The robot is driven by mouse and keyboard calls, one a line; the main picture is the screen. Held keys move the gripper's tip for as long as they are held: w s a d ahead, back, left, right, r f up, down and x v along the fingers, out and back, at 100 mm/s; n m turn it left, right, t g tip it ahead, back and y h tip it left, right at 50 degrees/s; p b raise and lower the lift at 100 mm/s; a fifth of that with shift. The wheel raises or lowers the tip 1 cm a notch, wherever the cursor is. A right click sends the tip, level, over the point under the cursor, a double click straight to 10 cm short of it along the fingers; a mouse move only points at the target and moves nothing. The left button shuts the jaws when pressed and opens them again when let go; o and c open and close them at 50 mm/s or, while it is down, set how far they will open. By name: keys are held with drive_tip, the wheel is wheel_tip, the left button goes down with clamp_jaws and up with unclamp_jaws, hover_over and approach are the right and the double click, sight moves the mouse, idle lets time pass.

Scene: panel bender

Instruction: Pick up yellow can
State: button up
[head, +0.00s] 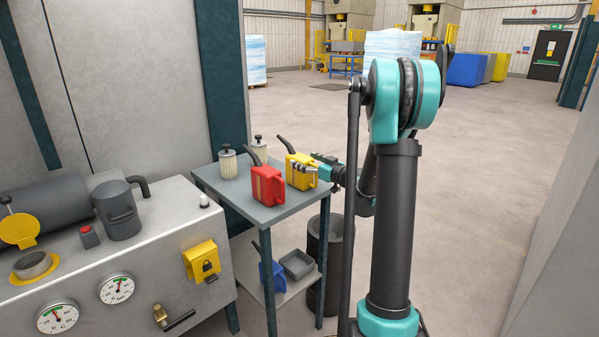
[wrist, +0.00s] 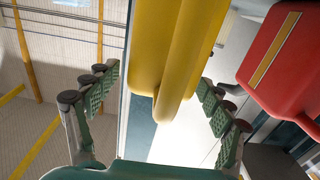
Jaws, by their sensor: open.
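The yellow can (head: 299,178) with a dark spout stands upright on the top of a small grey table (head: 245,208). My gripper (head: 307,168) is at the can's right side in the head view. In the wrist view the yellow can (wrist: 175,45) and its handle lie between the spread fingers of my gripper (wrist: 158,90). The fingers are open, with visible gaps on both sides of the can. The can's lower part is partly hidden in the wrist view.
A red can (head: 267,186) stands close left of the yellow one; it also shows in the wrist view (wrist: 285,65). Two pale filters (head: 228,162) stand behind. A blue can (head: 273,276) and grey tray (head: 297,264) are on the lower shelf. A dark bin (head: 328,275) stands beside the table.

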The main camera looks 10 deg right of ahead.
drive_tip(key=x, duration=0.2)
drive_tip(key=shift+w+a+f, duration=0.1)
drive_tip(key=shift+w+a, duration=0.1)
drive_tip(key=shift+w, duration=0.1)
clamp_jaws()
idle(0.3)
